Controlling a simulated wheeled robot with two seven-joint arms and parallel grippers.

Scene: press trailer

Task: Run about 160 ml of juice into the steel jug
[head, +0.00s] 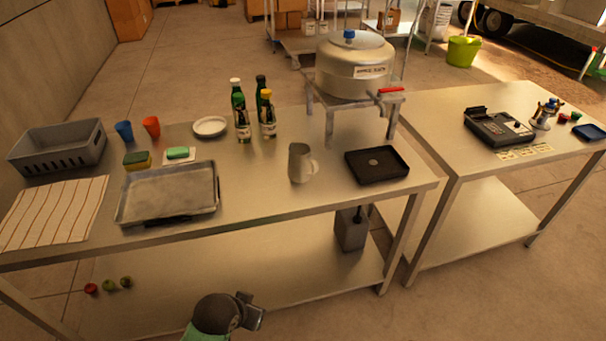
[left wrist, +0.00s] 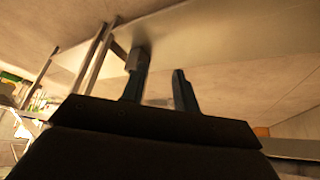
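The steel jug (head: 298,163) stands upright on the front table, its handle to the right. The lidded steel juice tank (head: 355,72) stands on a metal stand behind it, to the right. The tank's tap has a red lever (head: 391,91) at its right front. A black drip tray (head: 366,176) lies on the table below the tap, right of the jug. The jug's inside cannot be made out. My left gripper (head: 250,312) is low in front of the table, away from the jug. In the left wrist view its fingers (left wrist: 160,82) are apart and empty. My right gripper is not in view.
The front table (head: 260,194) also holds bottles (head: 240,115), a metal tray (head: 168,196), a grey crate (head: 58,147), cups, a plate, a sponge and a striped cloth (head: 45,215). A second table (head: 440,115) with a card terminal (head: 497,128) stands right. Table between jug and metal tray is clear.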

